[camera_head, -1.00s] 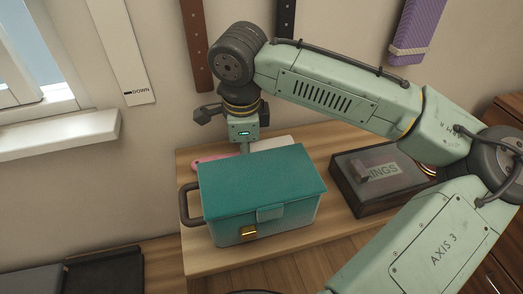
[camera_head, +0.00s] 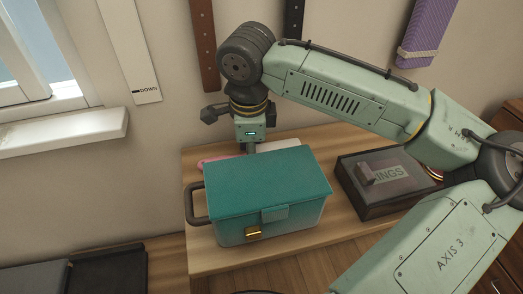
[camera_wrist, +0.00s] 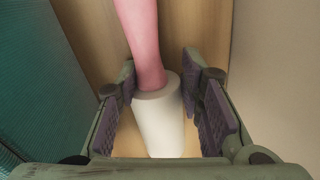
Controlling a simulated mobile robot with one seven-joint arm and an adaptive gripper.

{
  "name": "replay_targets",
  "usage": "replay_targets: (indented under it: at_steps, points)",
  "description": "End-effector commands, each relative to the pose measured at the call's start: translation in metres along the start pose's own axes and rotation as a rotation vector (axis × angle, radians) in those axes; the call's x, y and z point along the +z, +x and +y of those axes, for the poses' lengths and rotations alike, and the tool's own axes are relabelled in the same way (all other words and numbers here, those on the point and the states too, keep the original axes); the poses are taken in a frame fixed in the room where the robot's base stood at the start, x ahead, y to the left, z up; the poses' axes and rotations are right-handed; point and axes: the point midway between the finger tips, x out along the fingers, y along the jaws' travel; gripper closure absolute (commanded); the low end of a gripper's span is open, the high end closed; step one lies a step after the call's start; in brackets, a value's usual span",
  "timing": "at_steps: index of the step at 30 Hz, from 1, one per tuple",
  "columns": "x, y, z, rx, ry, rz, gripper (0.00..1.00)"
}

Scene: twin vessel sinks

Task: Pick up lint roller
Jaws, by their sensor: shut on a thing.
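The lint roller has a pink handle (camera_wrist: 138,35) and a white roll (camera_wrist: 160,120). In the wrist view it lies between the two fingers of my gripper (camera_wrist: 160,98), which is shut on the white roll. In the head view my gripper (camera_head: 249,146) points down behind the teal box, and its fingertips are hidden. Part of the pink handle (camera_head: 214,160) shows left of it, and part of the white roll (camera_head: 283,145) shows to the right. The roller is at or very near the wooden top; I cannot tell whether it touches.
The teal lidded box (camera_head: 268,185) stands close in front of my gripper. A dark case (camera_head: 385,183) with a label lies to the right on the wooden top (camera_head: 335,235). The wall is close behind. Straps and a purple roll (camera_head: 425,30) hang on it.

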Motion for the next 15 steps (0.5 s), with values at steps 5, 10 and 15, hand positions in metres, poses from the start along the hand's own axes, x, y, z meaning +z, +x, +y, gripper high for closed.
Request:
replay_targets:
  at_steps: [5,10,15]
  points:
    - [0.0,-0.005,-0.001,-0.001,0.001,0.0,0.96]
    - [0.0,-0.024,-0.004,-0.002,0.001,-0.001,0.96]
    - [0.001,-0.059,-0.01,-0.004,0.0,-0.001,0.96]
